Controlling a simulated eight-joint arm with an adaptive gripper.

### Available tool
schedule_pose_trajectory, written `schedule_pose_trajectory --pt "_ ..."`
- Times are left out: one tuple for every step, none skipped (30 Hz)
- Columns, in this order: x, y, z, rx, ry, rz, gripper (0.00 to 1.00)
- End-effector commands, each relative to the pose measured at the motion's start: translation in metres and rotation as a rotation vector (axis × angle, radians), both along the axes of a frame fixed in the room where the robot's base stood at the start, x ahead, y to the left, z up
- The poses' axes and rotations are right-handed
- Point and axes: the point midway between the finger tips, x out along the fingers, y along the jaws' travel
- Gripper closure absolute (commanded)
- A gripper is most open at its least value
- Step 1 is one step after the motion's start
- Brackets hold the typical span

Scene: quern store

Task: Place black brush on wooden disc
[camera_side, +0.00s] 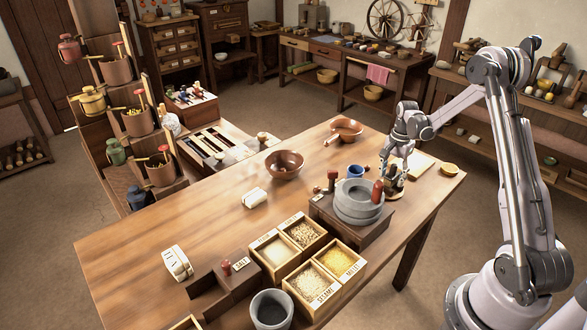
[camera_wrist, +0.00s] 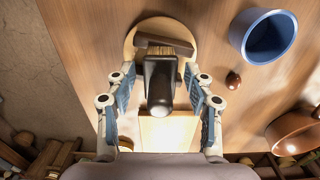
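My gripper (camera_wrist: 162,92) is open in the wrist view, with blue-padded fingers spread on both sides of the black brush (camera_wrist: 160,85). Gaps show between the fingers and the brush. The brush has a dark, rounded handle pointing toward the camera, and a dark brown crosspiece lies behind it. The pale round wooden disc (camera_wrist: 137,40) is behind and below the brush, which overlaps it in this view; whether they touch is unclear. In the side view my gripper (camera_side: 391,172) is low over the table's right part, above the disc (camera_side: 394,198), and partly hides the brush.
A blue cup (camera_side: 355,171) stands left of my gripper. The grey quern stone (camera_side: 357,206) with its red handle is close in front. A pale board (camera_side: 421,165) and a small yellow bowl (camera_side: 449,169) are to the right. The table's left middle is mostly clear.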

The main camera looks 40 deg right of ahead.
Motion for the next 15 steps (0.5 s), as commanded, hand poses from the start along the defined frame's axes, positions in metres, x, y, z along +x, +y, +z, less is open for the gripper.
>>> schedule_pose_trajectory --pt "0.0 0.0 0.0 0.0 0.0 0.0 0.47" --pt "0.0 0.0 0.0 0.0 0.0 0.0 0.47" --pt "0.0 0.0 0.0 0.0 0.0 0.0 0.47" --pt "0.0 0.0 0.0 0.0 0.0 0.0 0.47" --pt "0.0 0.0 0.001 0.0 0.0 0.0 0.47" --pt "0.0 0.0 0.002 0.0 0.0 0.0 0.47" --pt "0.0 0.0 0.004 0.0 0.0 0.0 0.47" --pt "0.0 0.0 0.006 0.0 0.0 0.0 0.47" --pt "0.0 0.0 0.009 0.0 0.0 0.0 0.47" --pt "0.0 0.0 0.013 0.0 0.0 0.0 0.47" --pt "0.0 0.0 0.017 0.0 0.0 0.0 0.47" --pt "0.0 0.0 0.024 0.0 0.0 0.0 0.47" --pt "0.0 0.0 0.03 0.0 0.0 0.0 0.47" --pt "0.0 0.0 0.036 0.0 0.0 0.0 0.47" --pt "0.0 0.0 0.044 0.0 0.0 0.0 0.47"
